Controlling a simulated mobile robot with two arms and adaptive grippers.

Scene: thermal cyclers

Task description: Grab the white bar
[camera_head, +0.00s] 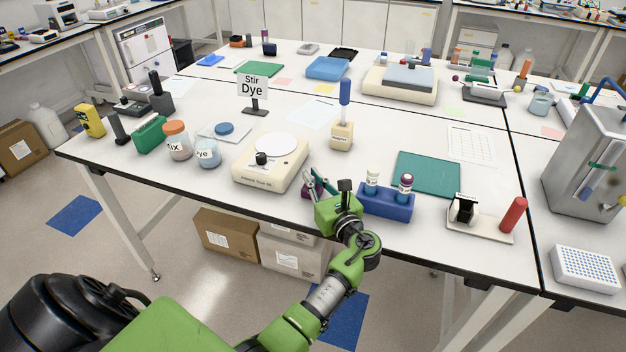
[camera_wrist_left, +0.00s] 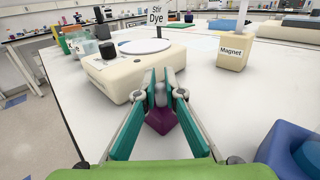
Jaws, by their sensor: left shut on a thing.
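My left gripper (camera_head: 314,181) is at the front of the table, just in front of the stirrer. In the left wrist view its teal fingers (camera_wrist_left: 161,84) are shut on a small whitish bar (camera_wrist_left: 160,97) standing upright. The bar's lower end is at a purple block (camera_wrist_left: 161,119) on the table; whether it is in the block or above it I cannot tell. The purple block also shows in the head view (camera_head: 307,192), partly behind the gripper. The bar is too hidden to make out in the head view. My right gripper is not in view.
The cream stirrer (camera_head: 271,163) with a round white plate is close behind the gripper. A blue rack (camera_head: 386,205) with two vials is close on the right. The magnet block (camera_head: 341,136) with a blue-topped stick stands behind. A green mat (camera_head: 428,174) lies farther right.

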